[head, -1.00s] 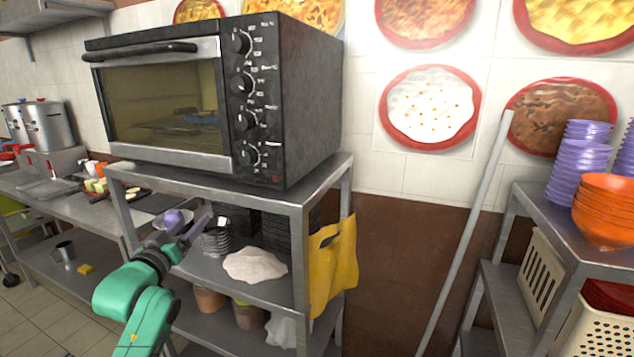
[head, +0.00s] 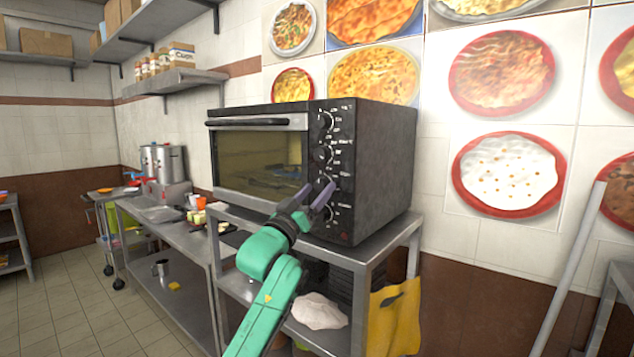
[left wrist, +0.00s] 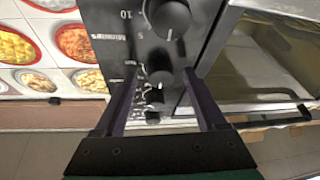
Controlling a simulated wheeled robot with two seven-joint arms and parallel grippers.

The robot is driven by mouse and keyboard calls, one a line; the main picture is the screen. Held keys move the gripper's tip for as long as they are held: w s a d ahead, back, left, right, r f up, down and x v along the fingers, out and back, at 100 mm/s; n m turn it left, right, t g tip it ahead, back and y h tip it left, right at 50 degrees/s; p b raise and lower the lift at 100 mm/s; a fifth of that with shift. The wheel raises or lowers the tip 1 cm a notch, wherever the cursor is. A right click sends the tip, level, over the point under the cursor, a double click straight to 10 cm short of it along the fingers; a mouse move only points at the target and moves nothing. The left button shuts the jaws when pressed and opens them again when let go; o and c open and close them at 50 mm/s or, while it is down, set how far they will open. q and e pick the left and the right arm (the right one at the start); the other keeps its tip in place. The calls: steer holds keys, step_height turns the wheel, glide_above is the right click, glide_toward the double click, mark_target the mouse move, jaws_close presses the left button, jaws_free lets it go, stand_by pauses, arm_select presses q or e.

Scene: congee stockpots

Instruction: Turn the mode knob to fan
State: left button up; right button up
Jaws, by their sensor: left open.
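The black oven (head: 377,165) has a vertical column of dark knobs on its front panel, right of the glass door. The top knob (head: 325,122) and second knob (head: 323,153) show clear in the head view; I cannot read which one is the mode knob. My left gripper (head: 317,191) is open in front of the lower panel, partly hiding the lower knobs. In the left wrist view one knob (left wrist: 160,72) appears between the open fingertips (left wrist: 159,78); contact cannot be told. My right gripper is out of view.
The oven stands on a metal shelf rack (head: 375,247). A yellow bag (head: 393,318) hangs at the rack's right side, and a white cloth-like heap (head: 319,311) lies on the shelf below. A counter (head: 180,232) stands at left. A pole (head: 570,270) leans at right.

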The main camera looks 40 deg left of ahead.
arm_select(q)
steer(key=shift+w, duration=0.25)
steer(key=shift+s, duration=0.1)
steer(key=c, duration=0.3)
jaws_close()
